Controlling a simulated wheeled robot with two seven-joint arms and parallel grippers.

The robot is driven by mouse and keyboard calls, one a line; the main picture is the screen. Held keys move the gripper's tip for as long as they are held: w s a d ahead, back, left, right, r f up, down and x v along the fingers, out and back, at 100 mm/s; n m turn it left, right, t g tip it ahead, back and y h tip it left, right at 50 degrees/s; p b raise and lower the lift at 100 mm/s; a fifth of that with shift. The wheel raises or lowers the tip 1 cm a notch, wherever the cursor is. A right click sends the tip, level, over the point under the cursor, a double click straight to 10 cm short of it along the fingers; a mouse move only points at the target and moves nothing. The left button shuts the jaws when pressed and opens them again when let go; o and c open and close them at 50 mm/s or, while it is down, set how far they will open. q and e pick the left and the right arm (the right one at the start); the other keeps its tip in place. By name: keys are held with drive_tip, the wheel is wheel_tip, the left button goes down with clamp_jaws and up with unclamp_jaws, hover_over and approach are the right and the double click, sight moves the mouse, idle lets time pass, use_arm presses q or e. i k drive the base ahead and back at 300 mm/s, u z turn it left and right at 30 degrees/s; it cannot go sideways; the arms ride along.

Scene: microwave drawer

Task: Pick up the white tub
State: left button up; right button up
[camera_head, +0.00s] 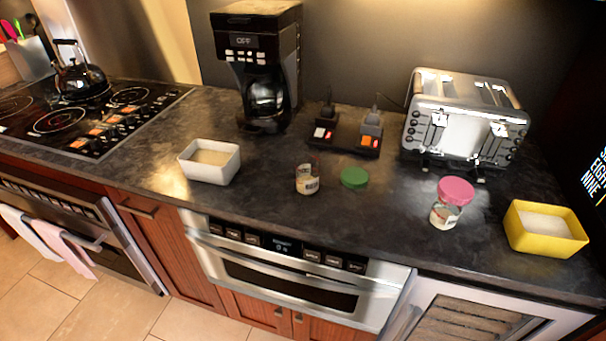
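The white tub (209,174) is a small square container with a tan, grainy filling. It stands upright on the dark countertop, left of centre, in front of the coffee maker and near the counter's front edge. Nothing covers it or touches it. Neither my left gripper nor my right gripper shows in the head view.
A coffee maker (259,62) stands behind the tub. To its right are a small jar (307,179), a green lid (354,177), a pink-lidded jar (447,212) and a yellow tub (544,228). A toaster (466,117) stands at the back right. A stovetop (85,112) lies left.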

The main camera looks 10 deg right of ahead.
sight(205, 160)
drive_tip(key=u, duration=1.45)
drive_tip(key=i, duration=0.95)
drive_tip(key=z, duration=2.45)
